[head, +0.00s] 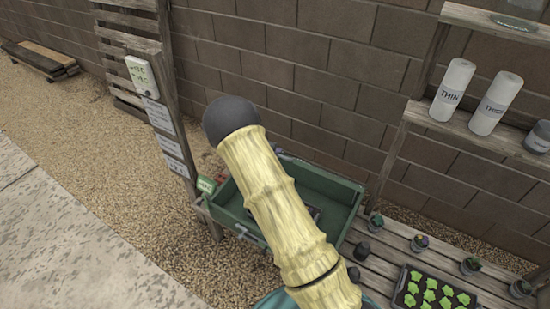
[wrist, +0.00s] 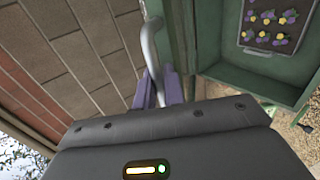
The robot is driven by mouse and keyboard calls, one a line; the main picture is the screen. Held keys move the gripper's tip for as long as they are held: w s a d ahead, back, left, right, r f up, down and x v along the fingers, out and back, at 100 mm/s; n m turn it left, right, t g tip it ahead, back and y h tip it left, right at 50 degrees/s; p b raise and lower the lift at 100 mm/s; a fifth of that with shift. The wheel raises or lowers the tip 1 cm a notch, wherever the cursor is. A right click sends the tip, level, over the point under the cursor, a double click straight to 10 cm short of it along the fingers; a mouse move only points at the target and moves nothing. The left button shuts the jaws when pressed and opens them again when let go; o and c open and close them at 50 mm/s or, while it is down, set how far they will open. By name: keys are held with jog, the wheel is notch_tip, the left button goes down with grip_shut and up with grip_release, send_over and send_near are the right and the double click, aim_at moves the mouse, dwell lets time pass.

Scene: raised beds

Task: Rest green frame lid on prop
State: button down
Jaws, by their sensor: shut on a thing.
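The green frame (head: 338,187) stands beyond my arm in the head view. My arm hides its middle, and I cannot make out the lid's full outline there. In the wrist view my gripper (wrist: 164,88) has its purple fingers shut on a bent grey bar (wrist: 148,42). The bar runs close beside an upright green edge (wrist: 178,45). I cannot tell whether the bar is the lid's handle or the prop. The green frame's inside (wrist: 248,82) shows at the right. The head view does not show my gripper.
A tray of purple and yellow flowers (wrist: 268,45) lies inside the frame. A slatted bench (head: 385,268) at the right holds small pots and a seedling tray (head: 432,292). A block wall (head: 300,55) stands behind. A post with labels (head: 162,115) stands left; gravel (head: 110,190) is open there.

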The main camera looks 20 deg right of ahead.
jog(key=shift+w+d+r+p, duration=0.4)
jog(key=shift+d+r, duration=0.05)
jog(key=shift+r, duration=0.1)
jog(key=shift+w+d+r+p, duration=0.35)
jog(key=shift+w+d+r, duration=0.05)
jog(key=shift+r, duration=0.15)
jog(key=c, duration=1.6)
grip_release()
jog(key=shift+o, duration=0.2)
jog(key=b+v, duration=0.2)
jog(key=v, duration=1.5)
jog(key=shift+s+b, duration=0.25)
jog(key=shift+b, duration=0.1)
jog(key=shift+r, duration=0.15)
